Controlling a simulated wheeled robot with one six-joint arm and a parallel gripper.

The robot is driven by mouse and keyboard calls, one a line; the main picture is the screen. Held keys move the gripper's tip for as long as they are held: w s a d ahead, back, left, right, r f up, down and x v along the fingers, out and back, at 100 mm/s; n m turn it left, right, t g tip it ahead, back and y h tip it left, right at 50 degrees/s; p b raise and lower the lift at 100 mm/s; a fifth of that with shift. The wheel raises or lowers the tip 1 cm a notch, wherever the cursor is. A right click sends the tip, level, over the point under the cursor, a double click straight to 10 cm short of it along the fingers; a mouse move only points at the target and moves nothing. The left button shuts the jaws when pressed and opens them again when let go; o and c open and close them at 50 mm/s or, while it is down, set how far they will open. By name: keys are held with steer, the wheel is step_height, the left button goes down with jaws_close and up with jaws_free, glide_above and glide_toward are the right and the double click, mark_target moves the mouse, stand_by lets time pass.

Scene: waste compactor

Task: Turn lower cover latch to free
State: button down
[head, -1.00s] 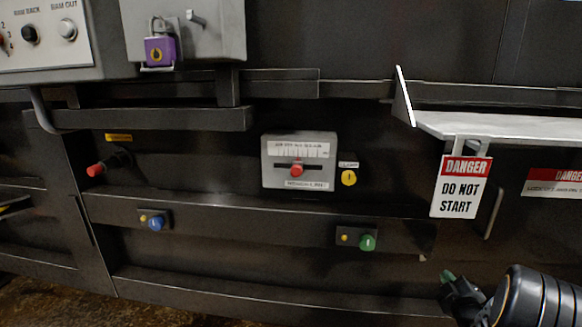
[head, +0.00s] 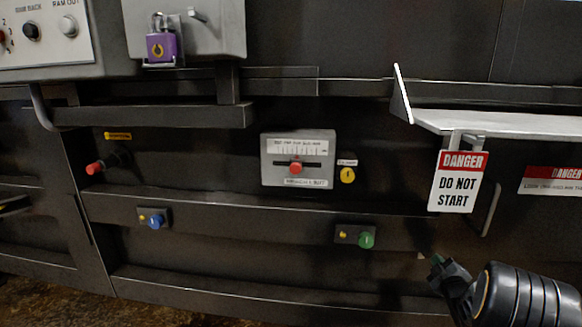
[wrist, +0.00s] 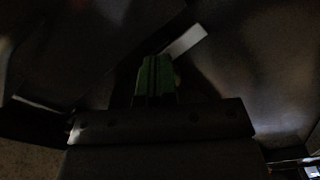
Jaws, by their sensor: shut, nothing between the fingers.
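No readable label marks the lower cover latch, so I cannot tell for sure which part it is. On the lower dark panel in the head view, a small plate carries a green knob (head: 366,239) and a small yellow button. A similar plate to the left carries a blue knob (head: 154,222) and a yellow button. A round yellow knob (head: 347,175) sits higher, beside the grey slider box (head: 296,150). My gripper (head: 437,260) is at the lower right, to the right of the green knob and apart from it. Its green fingertips (wrist: 155,78) are shut and empty in the dark wrist view.
A white-and-red danger sign (head: 458,182) hangs under a pale shelf (head: 500,123) above my gripper. A curved handle (head: 490,209) is beside it. A red-tipped lever (head: 95,168) sticks out at the left. A purple padlock (head: 161,47) hangs at the top left.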

steer(key=shift+w+a+r, duration=0.3)
steer(key=shift+w+r, duration=0.15)
steer(key=shift+r, duration=0.05)
stand_by(0.7)
steer(key=shift+b, duration=0.95)
steer(key=shift+a+f, duration=0.1)
steer(key=shift+f, duration=0.05)
steer(key=shift+s+d+f, duration=0.1)
steer(key=shift+d+f, duration=0.05)
steer(key=shift+d, duration=0.1)
stand_by(0.4)
steer(key=s, duration=0.5)
steer(key=shift+s+a+f, duration=0.15)
steer(key=shift+s+f, duration=0.2)
steer(key=shift+s, duration=0.05)
steer(key=shift+a, duration=0.1)
